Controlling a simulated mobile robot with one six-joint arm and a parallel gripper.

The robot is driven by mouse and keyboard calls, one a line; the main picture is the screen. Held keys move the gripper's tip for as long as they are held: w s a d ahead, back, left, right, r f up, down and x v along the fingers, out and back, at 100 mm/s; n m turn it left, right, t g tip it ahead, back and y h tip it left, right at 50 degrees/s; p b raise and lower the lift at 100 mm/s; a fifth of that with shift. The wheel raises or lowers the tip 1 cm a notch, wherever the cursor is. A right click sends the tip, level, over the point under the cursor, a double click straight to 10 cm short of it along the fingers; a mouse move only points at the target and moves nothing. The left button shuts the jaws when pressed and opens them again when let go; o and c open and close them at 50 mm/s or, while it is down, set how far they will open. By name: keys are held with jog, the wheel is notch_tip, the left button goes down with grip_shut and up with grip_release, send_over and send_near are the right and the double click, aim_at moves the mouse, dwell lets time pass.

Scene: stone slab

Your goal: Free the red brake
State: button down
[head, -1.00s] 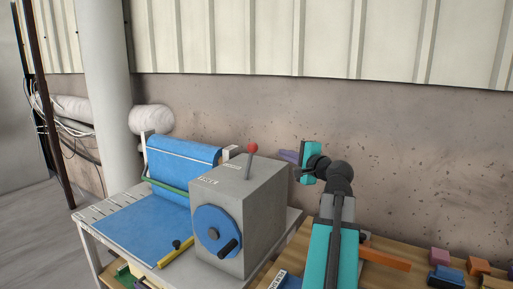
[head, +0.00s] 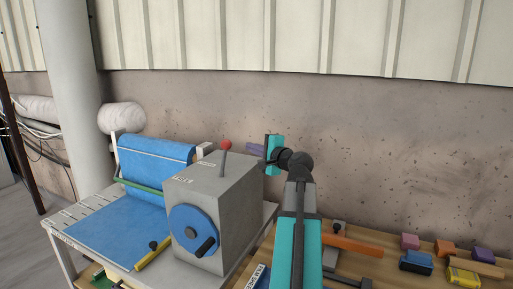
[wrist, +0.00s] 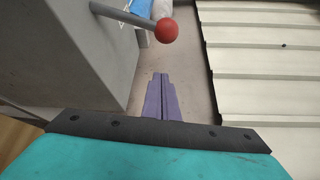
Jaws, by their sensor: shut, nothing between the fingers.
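The red brake is a lever with a red ball knob (head: 225,146) on a grey rod, rising from the top of a grey box (head: 213,193). The rod leans slightly. My gripper (head: 254,149) has purple fingers and is behind and to the right of the knob, near the box's back edge. In the wrist view its fingers (wrist: 161,97) are together and empty, apart from the knob.
The box carries a blue handwheel (head: 194,231) with a black handle. Left of it is a table with a blue sheet (head: 115,230) and a yellow bar (head: 152,255). Several coloured blocks (head: 416,262) lie on the wooden table at right. A wall (head: 400,150) stands close behind.

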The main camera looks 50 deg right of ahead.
aim_at(224, 159)
jog(key=p+x, duration=0.2)
jog(key=x, duration=0.4)
jog(key=shift+w+r, duration=0.1)
jog(key=shift+a+r+p, duration=0.15)
jog(key=shift+a+p, duration=0.3)
jog(key=shift+a, duration=0.55)
jog(key=shift+a+r+p, duration=0.15)
jog(key=shift+a+p, duration=0.3)
jog(key=shift+a, duration=0.5)
